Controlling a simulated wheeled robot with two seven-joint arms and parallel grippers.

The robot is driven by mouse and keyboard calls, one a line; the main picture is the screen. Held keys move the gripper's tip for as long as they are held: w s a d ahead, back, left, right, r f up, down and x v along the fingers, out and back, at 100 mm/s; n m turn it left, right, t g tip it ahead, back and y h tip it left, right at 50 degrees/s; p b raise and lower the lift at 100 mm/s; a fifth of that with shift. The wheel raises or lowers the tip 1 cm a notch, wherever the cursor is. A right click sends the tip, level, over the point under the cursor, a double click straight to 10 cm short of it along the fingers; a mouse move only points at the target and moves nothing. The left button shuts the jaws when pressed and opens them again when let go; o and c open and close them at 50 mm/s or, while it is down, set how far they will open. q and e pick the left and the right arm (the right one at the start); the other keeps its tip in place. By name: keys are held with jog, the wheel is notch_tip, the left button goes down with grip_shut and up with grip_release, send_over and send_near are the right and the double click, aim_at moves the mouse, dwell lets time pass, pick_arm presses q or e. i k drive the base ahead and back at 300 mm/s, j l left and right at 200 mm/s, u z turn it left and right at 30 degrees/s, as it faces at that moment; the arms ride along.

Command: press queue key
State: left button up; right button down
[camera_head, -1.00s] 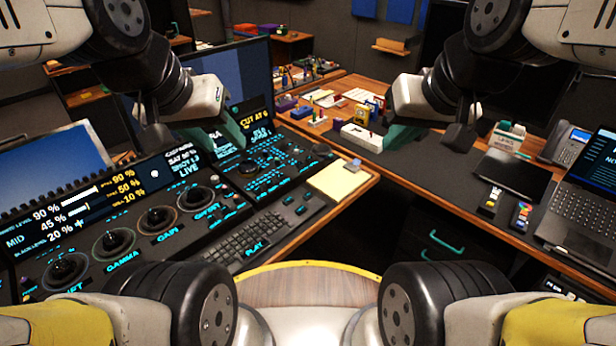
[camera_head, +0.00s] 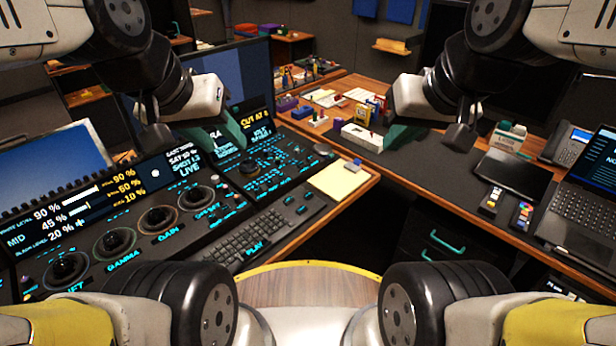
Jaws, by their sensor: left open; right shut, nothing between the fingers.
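The trackball panel (camera_head: 118,262) lies along the left desk, with lit cyan keys, several black trackballs and dial rings labelled LIFT, GAMMA, GAIN and OFFSET. A further key section (camera_head: 262,172) with small cyan-lit keys and a knob lies towards the back. The key legends there are too small to read, so I cannot tell which is the queue key. My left gripper (camera_head: 192,138) hangs over the back of the panel, open and empty, and covers part of its display. My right gripper (camera_head: 428,138) is shut and empty, over the right desk, away from the panel.
A keyboard (camera_head: 245,238) with a PLAY label and a yellow notepad (camera_head: 338,181) lie in front of the panel. A monitor (camera_head: 240,72) stands behind. A laptop (camera_head: 585,215), a phone (camera_head: 568,146) and a dark tablet (camera_head: 510,173) are on the right desk.

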aim_at(307, 196)
jog(key=k+j+z, duration=0.1)
jog(key=j+z, duration=0.15)
jog(key=z, duration=0.15)
jog(key=k+j+z, duration=0.15)
jog(key=z, duration=0.3)
jog(key=j, duration=0.1)
